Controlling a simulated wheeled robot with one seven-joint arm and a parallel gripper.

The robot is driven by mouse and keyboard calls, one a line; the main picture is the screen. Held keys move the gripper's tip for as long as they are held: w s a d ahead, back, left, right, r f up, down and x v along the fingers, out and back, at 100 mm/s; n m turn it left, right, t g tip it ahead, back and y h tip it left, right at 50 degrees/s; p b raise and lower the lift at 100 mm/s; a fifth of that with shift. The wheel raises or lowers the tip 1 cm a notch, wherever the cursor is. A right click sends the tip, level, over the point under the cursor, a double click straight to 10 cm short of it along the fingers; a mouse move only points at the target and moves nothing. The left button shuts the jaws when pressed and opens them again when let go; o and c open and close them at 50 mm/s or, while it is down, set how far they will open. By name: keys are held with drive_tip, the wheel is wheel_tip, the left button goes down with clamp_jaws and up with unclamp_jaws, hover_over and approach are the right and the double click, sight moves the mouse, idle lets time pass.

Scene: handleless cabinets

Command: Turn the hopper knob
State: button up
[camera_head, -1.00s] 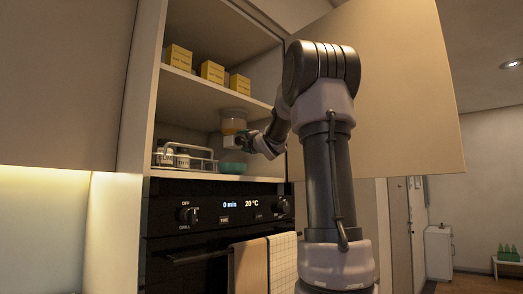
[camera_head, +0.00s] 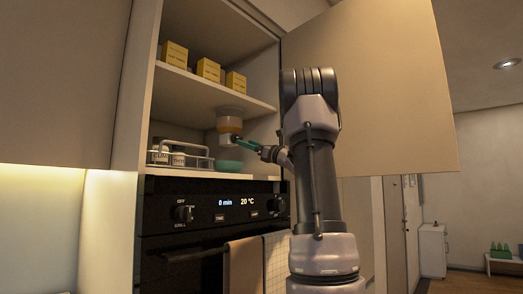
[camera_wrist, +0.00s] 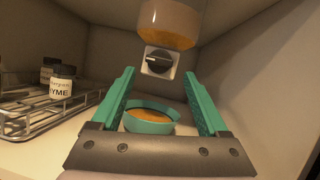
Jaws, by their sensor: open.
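The hopper (camera_head: 230,122) hangs under the cabinet's middle shelf and holds orange-brown contents; its lower part also shows in the wrist view (camera_wrist: 167,22). The hopper knob (camera_wrist: 158,62) is a dark round dial with a light bar, on a white block below the container. A teal bowl (camera_wrist: 150,112) with orange-brown contents stands below it; in the head view the bowl (camera_head: 229,166) is on the cabinet floor. My gripper (camera_wrist: 160,82) is open and empty, its teal fingers spread to either side below the knob and apart from it. It also shows in the head view (camera_head: 240,141).
A wire rack (camera_wrist: 50,108) with labelled spice jars (camera_wrist: 62,83) stands left of the bowl. Yellow boxes (camera_head: 208,70) sit on the shelf above. The open cabinet door (camera_head: 380,90) is at the right. An oven (camera_head: 200,215) is below.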

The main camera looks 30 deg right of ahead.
drive_tip(key=v, duration=0.6)
drive_tip(key=shift+s, duration=0.25)
idle(0.9)
